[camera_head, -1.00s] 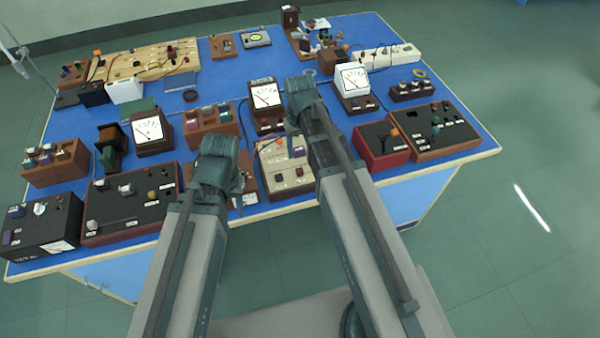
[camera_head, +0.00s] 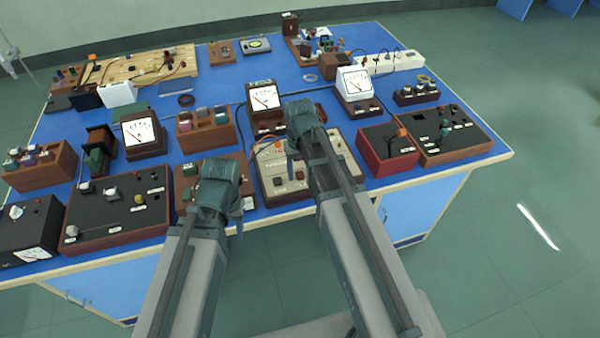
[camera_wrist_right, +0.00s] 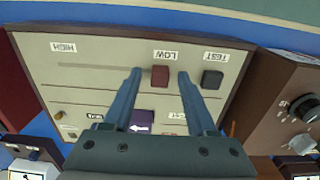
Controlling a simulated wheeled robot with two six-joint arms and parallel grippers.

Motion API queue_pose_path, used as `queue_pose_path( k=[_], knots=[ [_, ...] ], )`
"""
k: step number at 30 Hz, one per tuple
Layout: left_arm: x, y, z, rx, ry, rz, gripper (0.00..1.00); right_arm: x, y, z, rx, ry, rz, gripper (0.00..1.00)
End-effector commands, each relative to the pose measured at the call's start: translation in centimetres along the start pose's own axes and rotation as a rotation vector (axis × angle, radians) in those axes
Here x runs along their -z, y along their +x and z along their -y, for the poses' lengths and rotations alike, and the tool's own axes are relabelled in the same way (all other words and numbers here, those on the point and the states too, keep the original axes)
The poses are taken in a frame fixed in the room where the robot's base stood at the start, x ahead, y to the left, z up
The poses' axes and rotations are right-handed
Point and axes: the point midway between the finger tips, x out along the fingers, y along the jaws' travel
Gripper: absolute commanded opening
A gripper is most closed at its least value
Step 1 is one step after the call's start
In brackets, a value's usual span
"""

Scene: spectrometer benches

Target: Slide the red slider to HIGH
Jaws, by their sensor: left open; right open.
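The red slider (camera_wrist_right: 160,75) sits at the LOW end of a long slot in a cream panel (camera_wrist_right: 110,80). The HIGH label (camera_wrist_right: 63,47) is at the slot's other end, to the left in the right wrist view. My right gripper (camera_wrist_right: 158,77) is open, its fingers on either side of the slider with gaps visible. I cannot tell how far above the panel they are. In the head view the panel (camera_head: 267,183) lies partly under my right arm, with the slider (camera_head: 299,175) beside it. My left gripper (camera_head: 220,178) hangs over a brown box; its fingertips are hidden.
A black TEST button (camera_wrist_right: 212,79) is right of the slider in the right wrist view, and a purple part (camera_wrist_right: 143,119) lies between the fingers. The bench is crowded with meters.

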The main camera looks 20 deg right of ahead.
Motion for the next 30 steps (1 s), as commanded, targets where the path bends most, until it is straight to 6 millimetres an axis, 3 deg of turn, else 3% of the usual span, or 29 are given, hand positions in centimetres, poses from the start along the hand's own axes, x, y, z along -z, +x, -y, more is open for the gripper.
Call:
queue_pose_path(
  k=[1,11,30],
  knots=[
    [0.0,-0.03,0.0,0.0,0.0,0.0,0.5,0.0,-0.03,0.0,0.0,0.0,0.0,0.57],
    [0.0,-0.02,0.0,0.0,0.0,0.0,0.5,0.0,-0.02,0.0,0.0,0.0,0.0,0.0],
    [0.0,-0.01,0.0,0.0,0.0,0.0,0.5,-0.01,-0.01,0.0,0.0,0.0,0.0,0.0]
  ],
)
